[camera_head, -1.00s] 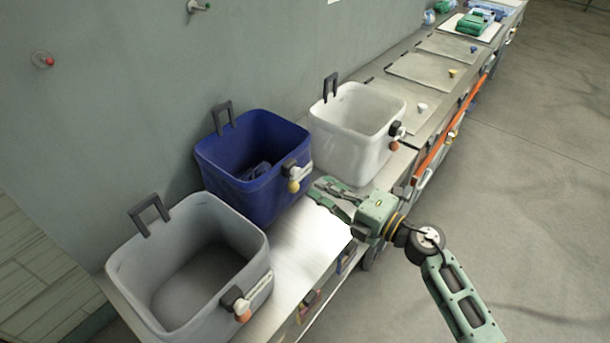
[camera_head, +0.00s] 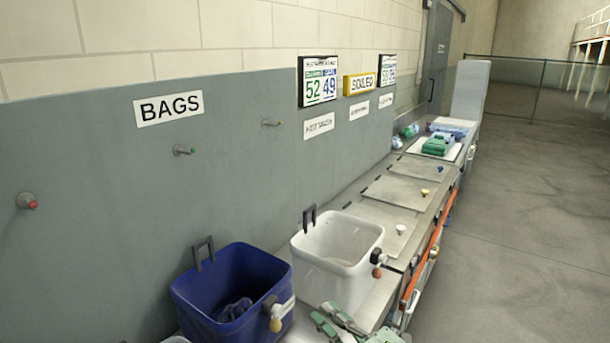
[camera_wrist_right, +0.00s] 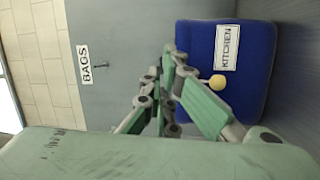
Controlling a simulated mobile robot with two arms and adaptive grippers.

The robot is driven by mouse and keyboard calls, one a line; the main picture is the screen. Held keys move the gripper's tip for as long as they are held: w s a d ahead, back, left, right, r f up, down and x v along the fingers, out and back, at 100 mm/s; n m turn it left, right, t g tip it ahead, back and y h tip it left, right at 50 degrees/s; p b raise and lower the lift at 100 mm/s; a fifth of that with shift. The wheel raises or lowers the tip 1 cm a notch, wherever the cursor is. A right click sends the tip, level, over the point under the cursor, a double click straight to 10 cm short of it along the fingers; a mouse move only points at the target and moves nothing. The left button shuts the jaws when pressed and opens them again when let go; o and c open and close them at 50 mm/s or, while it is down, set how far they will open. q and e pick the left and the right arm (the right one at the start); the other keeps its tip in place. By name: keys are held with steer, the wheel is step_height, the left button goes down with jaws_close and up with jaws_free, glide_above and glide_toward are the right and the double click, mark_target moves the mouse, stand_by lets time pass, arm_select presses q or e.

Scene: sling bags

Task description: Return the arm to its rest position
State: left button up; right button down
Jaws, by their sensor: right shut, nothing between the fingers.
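My right gripper (camera_head: 332,324) is green and dark, at the bottom edge of the head view. It is in front of the gap between the blue bin (camera_head: 208,316) and the white bin (camera_head: 325,284). It appears shut and empty; most of its arm is cut off by the frame. In the right wrist view its linked fingers (camera_wrist_right: 165,92) overlap the blue bin (camera_wrist_right: 265,75), which carries a KITCHEN label (camera_wrist_right: 240,46). Whether they touch the bin I cannot tell. My left gripper is not in view.
A dark bundle (camera_head: 234,309) lies in the blue bin. The bins stand on a counter (camera_head: 375,300) along a grey wall with a BAGS sign (camera_head: 169,109) and protruding pegs (camera_head: 183,150). Green packs (camera_head: 437,146) lie farther along. The floor at right is clear.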

steer(key=s+d+f+m+h, duration=0.3)
steer(key=d+f+m+h, duration=0.1)
steer(key=d+m+h, duration=0.4)
steer(key=s+d+f+m+h, duration=0.35)
steer(key=d+m+h, duration=0.35)
steer(key=d+m, duration=0.3)
steer(key=s+a+f+m+g+y, duration=0.1)
steer(key=s+f+g, duration=0.25)
steer(key=s, duration=0.45)
steer(key=s+a+f+m+g, duration=0.1)
steer(key=s+f+m+g, duration=0.2)
steer(key=s, duration=0.6)
steer(key=s+f+g+y, duration=0.1)
steer(key=s+f+g, duration=0.2)
steer(key=s+g, duration=0.35)
steer(key=s+f+b, duration=0.1)
steer(key=s+f, duration=0.1)
steer(key=f, duration=1.3)
steer(key=s+f+b, duration=0.1)
steer(key=s+f, duration=0.1)
steer(key=f, duration=1.3)
steer(key=s+d+f, duration=0.2)
steer(key=s+f, duration=1.3)
steer(key=s, duration=0.1)
steer(key=shift+s+d+f+g+b, duration=0.2)
steer(key=shift+d+f+g+b, duration=0.15)
steer(key=shift+b, duration=0.1)
